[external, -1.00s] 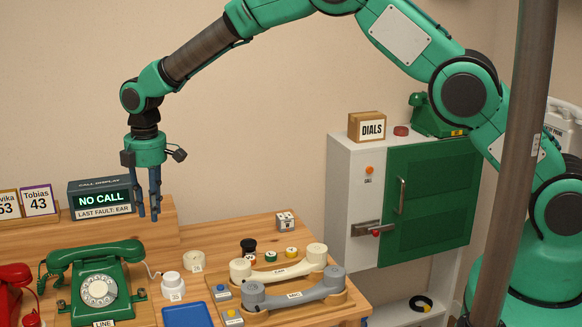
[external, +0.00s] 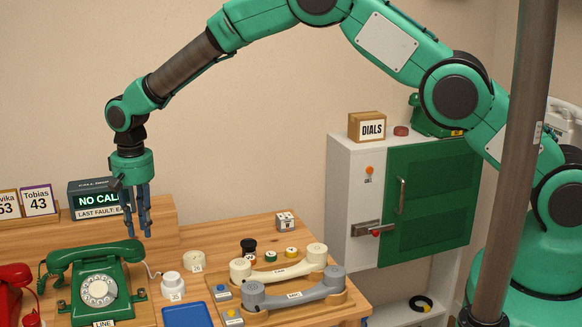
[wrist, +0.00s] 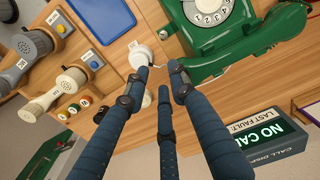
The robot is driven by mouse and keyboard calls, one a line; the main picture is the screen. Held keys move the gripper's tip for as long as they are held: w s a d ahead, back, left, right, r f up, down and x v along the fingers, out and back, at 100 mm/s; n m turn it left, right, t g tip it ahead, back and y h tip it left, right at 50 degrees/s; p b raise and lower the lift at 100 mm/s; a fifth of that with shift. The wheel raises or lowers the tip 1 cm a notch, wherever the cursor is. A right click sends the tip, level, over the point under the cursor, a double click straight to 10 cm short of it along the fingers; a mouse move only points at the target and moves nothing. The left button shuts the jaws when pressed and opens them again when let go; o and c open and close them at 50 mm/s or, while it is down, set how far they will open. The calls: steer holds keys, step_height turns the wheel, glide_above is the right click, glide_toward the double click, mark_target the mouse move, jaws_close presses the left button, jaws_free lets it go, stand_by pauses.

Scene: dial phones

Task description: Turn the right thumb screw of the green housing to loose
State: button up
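The green housing is the green dial phone (external: 122,268) at the left of the bench, with its handset on top and a pale dial in front. In the wrist view the green phone (wrist: 195,62) is at the top, partly cut off. In the wrist view my gripper's fingers (wrist: 161,78) are spread, with nothing held.
A white jar (external: 173,287) stands right of the phone, with a cream roll (external: 194,261) behind it. A tray (external: 222,312) carries two handsets farther right. A call display (external: 90,187) stands behind the phone, and a red phone (external: 12,278) is at the left edge.

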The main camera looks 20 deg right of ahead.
mark_target(147, 285)
steer(key=f+m, duration=0.1)
steer(key=m, duration=0.4)
steer(key=s+a+f+m+p, duration=0.1)
steer(key=m, duration=0.4)
steer(key=a+f+m, duration=0.1)
steer(key=m, duration=0.4)
steer(key=shift+s+a, duration=0.25)
steer(key=shift+s, duration=0.15)
steer(key=shift+f, duration=0.1)
steer(key=shift+f, duration=6.8)
jaws_close()
